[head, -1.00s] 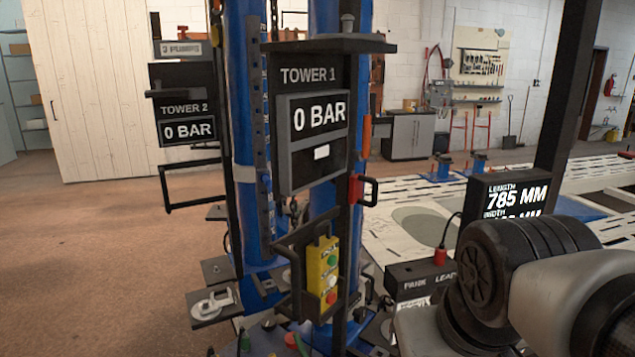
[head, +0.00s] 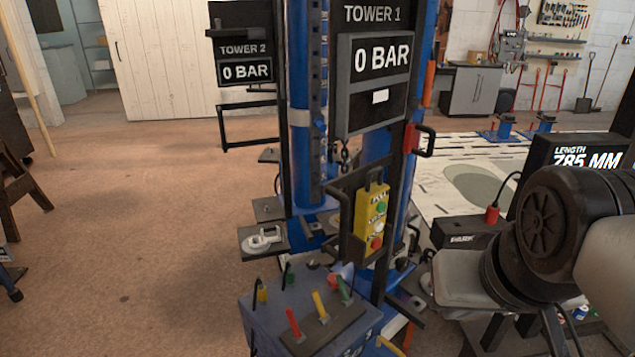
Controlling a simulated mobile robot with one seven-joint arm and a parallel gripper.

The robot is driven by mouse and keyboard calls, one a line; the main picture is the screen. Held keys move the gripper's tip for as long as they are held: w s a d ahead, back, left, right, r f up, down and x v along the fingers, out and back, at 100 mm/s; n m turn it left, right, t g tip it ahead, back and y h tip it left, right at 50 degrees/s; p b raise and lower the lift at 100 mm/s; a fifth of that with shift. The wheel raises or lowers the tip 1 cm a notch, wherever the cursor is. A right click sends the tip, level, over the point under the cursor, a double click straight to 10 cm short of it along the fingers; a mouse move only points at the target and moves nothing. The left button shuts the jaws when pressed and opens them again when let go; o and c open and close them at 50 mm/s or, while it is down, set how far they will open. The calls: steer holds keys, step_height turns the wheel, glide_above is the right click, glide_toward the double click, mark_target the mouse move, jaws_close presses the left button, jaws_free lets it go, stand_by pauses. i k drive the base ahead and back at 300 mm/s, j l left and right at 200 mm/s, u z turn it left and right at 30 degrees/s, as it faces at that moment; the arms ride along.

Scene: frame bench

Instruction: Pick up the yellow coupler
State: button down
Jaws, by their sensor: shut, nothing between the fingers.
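A slanted yellow stick-like piece (head: 320,305) stands on the same box, between a red one (head: 293,323) and a green one (head: 344,289). I cannot tell for certain which yellow piece is the coupler. My gripper is not in view; only thick links of my arm show at the right.
The blue tower with its "0 BAR" display (head: 381,62) stands behind the box. A yellow push-button pendant (head: 371,220) hangs in front of it. A bracket shelf (head: 262,241) holds a white clamp-like piece. Open brown floor (head: 130,220) lies to the left.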

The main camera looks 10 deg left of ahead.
mark_target(261, 291)
steer(key=u, duration=1)
steer(key=i+j+z, duration=0.1)
steer(key=k+j, duration=0.15)
steer(key=k, duration=0.4)
steer(key=i+j+z, duration=0.1)
steer(key=z, duration=0.3)
steer(key=i+j+z, duration=0.1)
steer(key=z, duration=0.25)
steer(key=i+j+z, duration=0.1)
steer(key=z, duration=0.3)
steer(key=j+z, duration=0.2)
steer(key=z, duration=0.15)
steer(key=i+j+z, duration=0.25)
steer(key=j, duration=0.3)
steer(key=j+z, duration=0.3)
steer(key=j, duration=0.2)
